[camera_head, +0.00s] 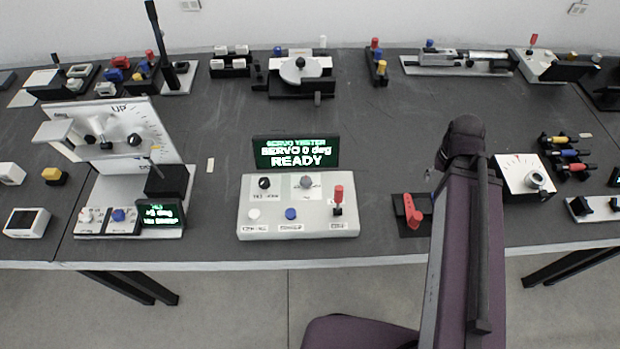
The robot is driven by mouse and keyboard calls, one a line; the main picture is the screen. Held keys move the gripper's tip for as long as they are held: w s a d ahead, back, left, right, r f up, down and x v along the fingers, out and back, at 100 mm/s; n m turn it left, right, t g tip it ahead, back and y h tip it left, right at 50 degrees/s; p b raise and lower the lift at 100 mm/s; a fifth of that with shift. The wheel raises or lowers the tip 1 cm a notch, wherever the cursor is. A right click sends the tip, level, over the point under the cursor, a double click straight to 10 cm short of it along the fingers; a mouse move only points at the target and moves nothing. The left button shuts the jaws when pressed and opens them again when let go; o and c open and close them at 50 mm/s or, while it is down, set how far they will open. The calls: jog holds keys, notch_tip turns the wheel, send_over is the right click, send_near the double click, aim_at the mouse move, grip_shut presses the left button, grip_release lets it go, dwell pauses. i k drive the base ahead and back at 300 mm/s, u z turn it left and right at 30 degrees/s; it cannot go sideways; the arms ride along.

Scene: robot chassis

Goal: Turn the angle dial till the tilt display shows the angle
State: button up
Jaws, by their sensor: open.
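At the left, a white tilt stand has an upright plate (120,118) with a scale marked "UP" and a dark knob (134,139) on it. At its base are a small white control (87,215), a blue button (118,215) and a small display (160,213) with green text. The display's angle digits are too small to read surely. I cannot tell for certain which control is the angle dial. My arm rises at the right of centre, well away from the stand. My gripper does not show; the arm hides whatever lies beyond its top.
A servo tester box (268,220) stands in the middle; its screen (296,152) reads "SERVO 0 deg READY". A red lever (412,212) sits just left of my arm. Several devices line the back of the dark table (370,140). The table between the tester and back row is mostly clear.

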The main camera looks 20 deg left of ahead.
aim_at(306, 181)
jog(key=z, duration=0.1)
jog(key=k, duration=1.55)
jog(key=u, duration=0.7)
jog(key=i, duration=1)
jog(key=u, duration=0.05)
